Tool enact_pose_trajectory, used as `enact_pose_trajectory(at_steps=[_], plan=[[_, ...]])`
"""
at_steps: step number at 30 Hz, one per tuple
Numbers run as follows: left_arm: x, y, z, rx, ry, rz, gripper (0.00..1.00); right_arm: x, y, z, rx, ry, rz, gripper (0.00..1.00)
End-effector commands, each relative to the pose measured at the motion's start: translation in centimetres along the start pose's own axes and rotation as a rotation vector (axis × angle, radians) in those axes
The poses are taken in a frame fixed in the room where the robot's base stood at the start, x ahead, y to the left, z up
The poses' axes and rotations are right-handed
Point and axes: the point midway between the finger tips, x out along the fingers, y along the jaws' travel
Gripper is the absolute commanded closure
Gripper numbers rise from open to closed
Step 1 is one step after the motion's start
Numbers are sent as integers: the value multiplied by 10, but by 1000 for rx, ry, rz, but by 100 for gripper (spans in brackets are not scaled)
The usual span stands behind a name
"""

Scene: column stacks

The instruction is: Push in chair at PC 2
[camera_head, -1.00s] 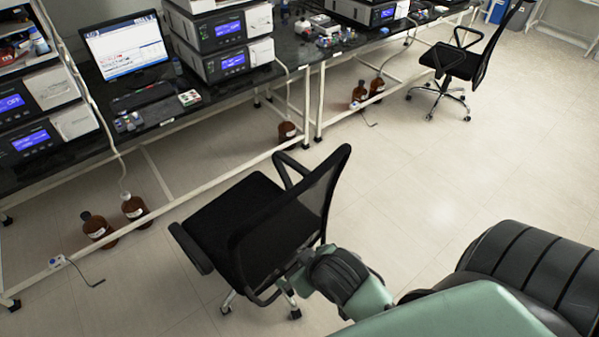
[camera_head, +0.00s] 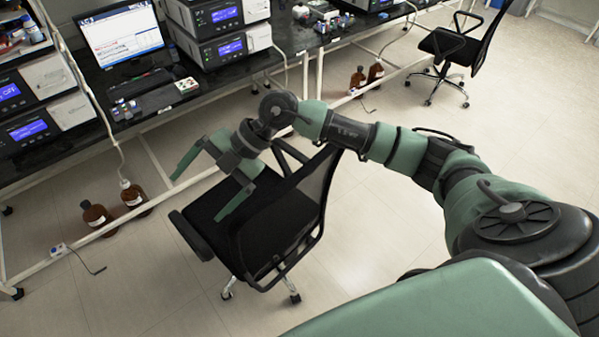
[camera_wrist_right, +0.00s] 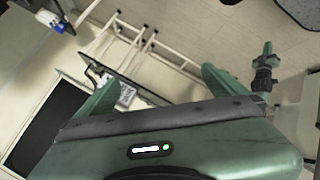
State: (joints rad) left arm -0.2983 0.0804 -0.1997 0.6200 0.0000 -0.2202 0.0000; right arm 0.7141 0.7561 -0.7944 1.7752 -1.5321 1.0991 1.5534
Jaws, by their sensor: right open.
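A black office chair (camera_head: 283,222) with a mesh backrest and armrests stands on the floor in front of the desk at PC 2 (camera_head: 122,41), apart from it. My right arm reaches over the top of the chair's backrest. My right gripper (camera_head: 195,198) is open and empty, its two green fingers pointing down-left above the seat, which they partly hide. In the right wrist view the spread fingers (camera_wrist_right: 163,75) hold nothing. I cannot tell whether the arm touches the chair. No left gripper is seen in the head view.
A dark desk (camera_head: 190,97) with a pale frame carries the monitor and stacked instruments. Brown bottles (camera_head: 98,217) stand on the floor under the desk, left of the chair. Another black chair (camera_head: 458,50) stands at the upper right. Floor right of the near chair is clear.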

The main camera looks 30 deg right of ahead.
Motion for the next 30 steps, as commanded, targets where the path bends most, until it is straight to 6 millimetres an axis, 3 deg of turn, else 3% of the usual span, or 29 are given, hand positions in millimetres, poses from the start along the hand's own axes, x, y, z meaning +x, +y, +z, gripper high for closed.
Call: enact_pose_trajectory(at_steps=[1,3,6,9,13,16,20,30], plan=[[0,0,1,0,-1,0,100,-22,-13,35,37,-128,-109,0],[0,0,1,0,-1,0,100,-54,-32,74,109,-284,-234,0],[0,0,1,0,-2,0,100,-102,-53,114,218,-476,-357,0],[0,0,1,0,-2,0,100,-141,-66,136,310,-617,-430,0],[0,0,2,0,-2,0,100,-172,-75,149,383,-721,-477,0],[2,0,2,0,-3,0,100,-179,-80,154,406,-750,-490,0],[10,0,3,0,-3,0,100,-173,-87,160,409,-753,-493,0],[57,1,7,0,-3,0,100,-128,-125,197,405,-749,-492,0]])
